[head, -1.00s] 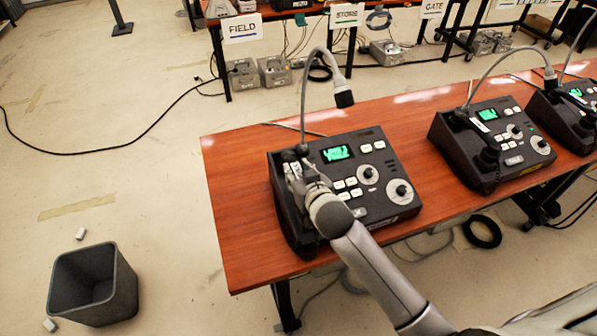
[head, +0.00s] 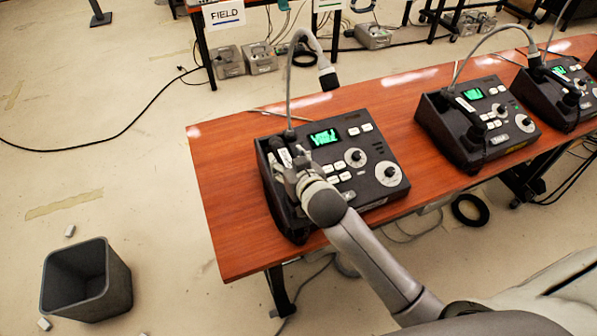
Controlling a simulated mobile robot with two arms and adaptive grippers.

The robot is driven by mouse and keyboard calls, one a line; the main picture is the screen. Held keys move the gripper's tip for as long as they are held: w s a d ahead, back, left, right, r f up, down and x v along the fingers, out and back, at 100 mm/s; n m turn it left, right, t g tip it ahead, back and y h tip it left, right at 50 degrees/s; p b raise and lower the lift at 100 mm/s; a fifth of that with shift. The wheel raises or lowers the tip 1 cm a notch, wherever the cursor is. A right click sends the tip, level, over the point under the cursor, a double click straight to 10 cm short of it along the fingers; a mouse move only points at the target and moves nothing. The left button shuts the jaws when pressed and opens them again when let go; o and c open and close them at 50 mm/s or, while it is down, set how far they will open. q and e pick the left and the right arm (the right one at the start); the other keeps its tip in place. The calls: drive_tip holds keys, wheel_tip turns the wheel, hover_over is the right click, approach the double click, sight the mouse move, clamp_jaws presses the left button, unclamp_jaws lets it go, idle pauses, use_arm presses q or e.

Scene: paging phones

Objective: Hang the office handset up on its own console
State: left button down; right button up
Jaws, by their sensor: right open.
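The nearest console (head: 372,158) is a dark box with a lit green screen, white buttons, two round dials and a gooseneck microphone, at the table's left end. My right gripper (head: 287,165) is over the left side of this console, at its cradle, with its jaws open. A dark handset end with a white label (head: 284,157) shows beside the fingers and seems to lie along the cradle. My gripper and wrist hide most of it, so I cannot tell whether it is fully seated. The screen text is too small to read. My left gripper is out of view.
Two similar consoles, a middle one (head: 515,135) and a right one (head: 590,90), stand along the wooden table (head: 225,225), each with a dark handset on its left side. A grey bin (head: 118,285) stands on the floor. The table's left end is clear.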

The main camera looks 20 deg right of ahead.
drive_tip(key=v, duration=1)
drive_tip(key=shift+s+b, duration=0.2)
drive_tip(key=shift+b, duration=0.15)
drive_tip(key=s+d+f+n+g, duration=0.1)
drive_tip(key=s+d+f+g, duration=0.1)
drive_tip(key=s+f+g, duration=0.65)
drive_tip(key=s+d+f+n+g, duration=0.15)
drive_tip(key=s+f, duration=0.35)
drive_tip(key=s, duration=0.8)
wheel_tip(320, 180, down, 24)
drive_tip(key=g, duration=0.1)
drive_tip(key=s+d+f+g, duration=0.1)
drive_tip(key=s+d+f, duration=0.1)
drive_tip(key=s+f, duration=1.5)
drive_tip(key=shift+s+d+f, duration=0.15)
drive_tip(key=shift+s+d, duration=0.15)
drive_tip(key=shift+s, duration=0.35)
drive_tip(key=shift+m, duration=0.25)
